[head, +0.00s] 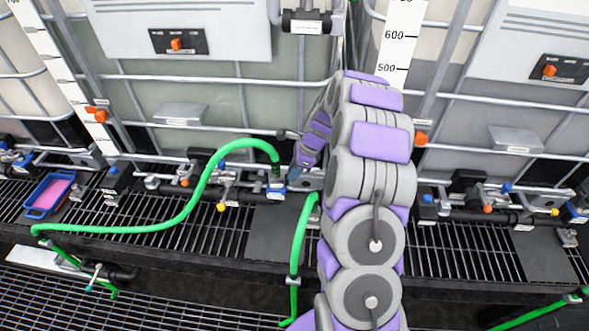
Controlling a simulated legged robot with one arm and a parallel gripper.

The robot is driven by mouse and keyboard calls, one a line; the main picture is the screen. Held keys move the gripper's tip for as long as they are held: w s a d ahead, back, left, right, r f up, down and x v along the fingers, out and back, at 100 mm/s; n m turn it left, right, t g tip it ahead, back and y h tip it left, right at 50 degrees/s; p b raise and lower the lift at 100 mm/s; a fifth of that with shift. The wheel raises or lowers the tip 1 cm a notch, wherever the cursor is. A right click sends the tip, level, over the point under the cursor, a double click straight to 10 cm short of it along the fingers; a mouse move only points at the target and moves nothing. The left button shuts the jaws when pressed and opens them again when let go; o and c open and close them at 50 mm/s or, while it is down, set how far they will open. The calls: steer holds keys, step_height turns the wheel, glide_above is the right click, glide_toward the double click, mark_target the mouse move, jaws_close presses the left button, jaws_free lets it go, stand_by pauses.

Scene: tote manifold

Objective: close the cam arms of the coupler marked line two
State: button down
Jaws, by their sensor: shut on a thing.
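A green hose (196,187) arches up and comes down into a coupler (276,184) with blue parts, near the middle of the manifold. I cannot read any line mark on this coupler, and its cam arms are too small to make out. My gripper (303,172) reaches down from behind my bent arm, just right of the coupler. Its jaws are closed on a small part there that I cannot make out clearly. A second green hose (302,240) rises between the coupler and my arm; its top end is close below the gripper.
Large caged totes (180,100) stand behind the manifold. A blue tray (50,193) with a pink inside sits on the grating at left. Valves with orange, blue and yellow handles line the pipes on both sides. My arm hides the middle right of the manifold.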

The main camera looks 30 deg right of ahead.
steer(key=p, duration=0.1)
steer(key=h+p, duration=0.1)
steer(key=p, duration=0.1)
steer(key=shift+a+r, duration=0.15)
steer(key=shift+r, duration=0.15)
steer(key=shift+w+a+f+g+p, duration=0.15)
steer(key=shift+g+p, duration=0.25)
steer(key=shift+p, duration=0.3)
steer(key=shift+h, duration=0.3)
steer(key=c, duration=1)
jaws_free()
steer(key=v, duration=1.7)
steer(key=shift+d, duration=0.3)
